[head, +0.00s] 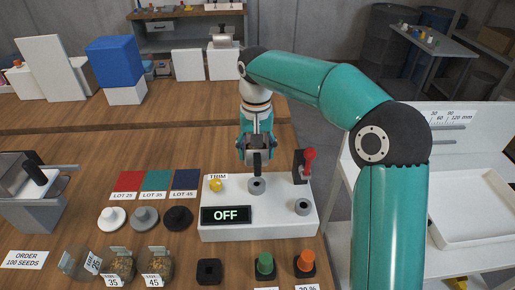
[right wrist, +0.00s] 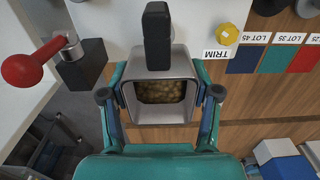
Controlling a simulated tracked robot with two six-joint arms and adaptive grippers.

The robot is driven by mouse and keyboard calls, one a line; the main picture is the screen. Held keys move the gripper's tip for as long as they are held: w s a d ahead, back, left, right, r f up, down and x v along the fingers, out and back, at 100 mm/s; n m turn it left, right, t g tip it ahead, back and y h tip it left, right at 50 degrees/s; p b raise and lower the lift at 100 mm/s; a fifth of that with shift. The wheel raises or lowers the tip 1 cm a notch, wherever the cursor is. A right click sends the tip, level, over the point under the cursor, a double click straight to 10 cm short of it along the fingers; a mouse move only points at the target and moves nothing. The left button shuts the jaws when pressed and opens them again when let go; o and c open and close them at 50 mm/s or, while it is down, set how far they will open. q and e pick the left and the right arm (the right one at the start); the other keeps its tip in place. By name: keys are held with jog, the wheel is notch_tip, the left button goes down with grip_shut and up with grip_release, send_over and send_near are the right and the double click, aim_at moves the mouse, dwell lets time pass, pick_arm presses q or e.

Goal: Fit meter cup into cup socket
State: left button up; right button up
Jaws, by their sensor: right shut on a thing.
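The meter cup (right wrist: 160,100) is a grey square cup with a black handle (right wrist: 157,35) and yellow-brown grains inside. My right gripper (right wrist: 160,97) is shut on it, one finger on each side. In the head view the right gripper (head: 257,142) hangs above the back edge of the white control box (head: 260,228), with the black handle (head: 256,162) towards me. A grey round fitting (head: 256,187) on the box lies just below the handle. A black block with a square opening (head: 209,271) stands at the front. I cannot tell which part is the cup socket. My left gripper is not in view.
Jars (head: 120,266), round lids (head: 145,218) and a grey machine (head: 30,200) stand left. Green (head: 265,264) and orange (head: 305,262) knobs stand in front.

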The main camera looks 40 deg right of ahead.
jog(key=shift+f+b, duration=2.15)
jog(key=shift+f, duration=0.65)
jog(key=shift+p, duration=0.3)
jog(key=shift+f+b, duration=1.1)
jog(key=shift+f, duration=0.6)
jog(key=o, duration=1.4)
jog(key=shift+s+r, duration=0.1)
